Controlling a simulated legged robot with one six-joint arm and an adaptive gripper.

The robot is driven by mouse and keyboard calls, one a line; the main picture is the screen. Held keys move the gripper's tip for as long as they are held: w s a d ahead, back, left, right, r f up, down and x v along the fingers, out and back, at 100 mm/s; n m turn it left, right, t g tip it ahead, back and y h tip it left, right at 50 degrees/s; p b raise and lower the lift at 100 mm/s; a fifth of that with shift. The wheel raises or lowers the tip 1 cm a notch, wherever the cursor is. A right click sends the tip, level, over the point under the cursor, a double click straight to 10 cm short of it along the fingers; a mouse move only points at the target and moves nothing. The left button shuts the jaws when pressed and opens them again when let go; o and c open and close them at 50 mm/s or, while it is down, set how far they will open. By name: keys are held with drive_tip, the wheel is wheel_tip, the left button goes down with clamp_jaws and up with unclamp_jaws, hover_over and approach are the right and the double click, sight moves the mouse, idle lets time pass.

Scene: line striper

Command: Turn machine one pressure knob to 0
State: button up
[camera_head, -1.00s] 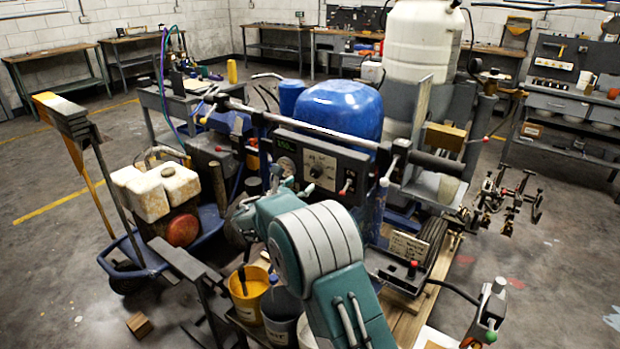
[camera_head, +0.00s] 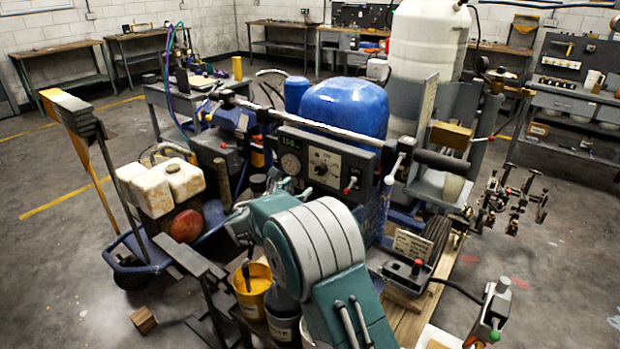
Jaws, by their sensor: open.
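The striping machine's dark control panel (camera_head: 345,176) faces me in the middle of the view. On it a dark knob (camera_head: 321,169) sits on a pale dial plate (camera_head: 331,160). The dial's marks are too small to read. A round gauge (camera_head: 290,164) is left of the knob, and a green-lit display (camera_head: 289,141) above the gauge seems to read 350. My gripper (camera_head: 281,185) shows only partly, just below the gauge and left of the knob, behind my teal arm. It is open, with nothing seen between its fingers. I cannot tell whether it touches the panel.
A grey bar (camera_head: 300,127) runs across above the panel. A blue tank (camera_head: 345,105) stands behind. Yellow bucket (camera_head: 253,285) and cart jugs (camera_head: 160,185) are at left.

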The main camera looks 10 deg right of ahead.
sight(318, 171)
drive_tip(key=x, duration=1)
drive_tip(key=shift+f, duration=0.1)
drive_tip(key=shift+a, duration=0.1)
clamp_jaws()
